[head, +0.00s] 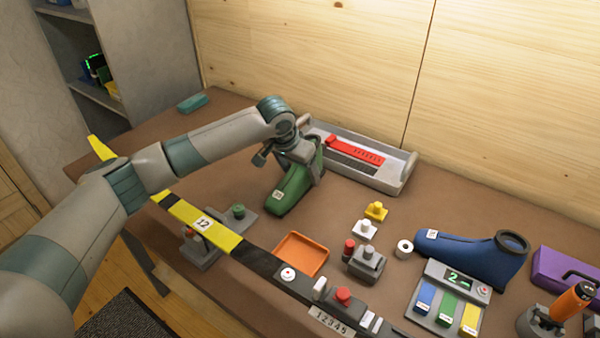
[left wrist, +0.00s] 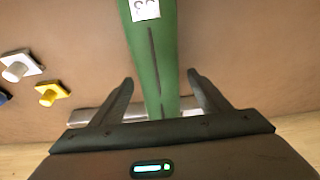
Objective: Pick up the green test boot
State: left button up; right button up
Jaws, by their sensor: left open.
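The green test boot (head: 285,193) stands on the brown bench left of the middle, its toe pointing toward the front and a white label on it. My left gripper (head: 304,172) is over the boot's upper part at the back and hides some of it. In the left wrist view, the boot (left wrist: 154,50) runs between the two spread fingers of my left gripper (left wrist: 160,80), with a visible gap on each side. The gripper is open. My right gripper is not in view.
A grey tray (head: 384,182) with a red tool (head: 355,150) lies just behind the boot. A yellow and black bar (head: 208,224) and an orange tray (head: 301,254) are in front. A blue boot (head: 460,253) lies right. Bench between the boots holds small yellow and white pieces.

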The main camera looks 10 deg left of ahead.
pick_arm(q)
jog(key=shift+w+f, duration=0.1)
jog(key=shift+f, duration=0.05)
jog(key=c, duration=1.3)
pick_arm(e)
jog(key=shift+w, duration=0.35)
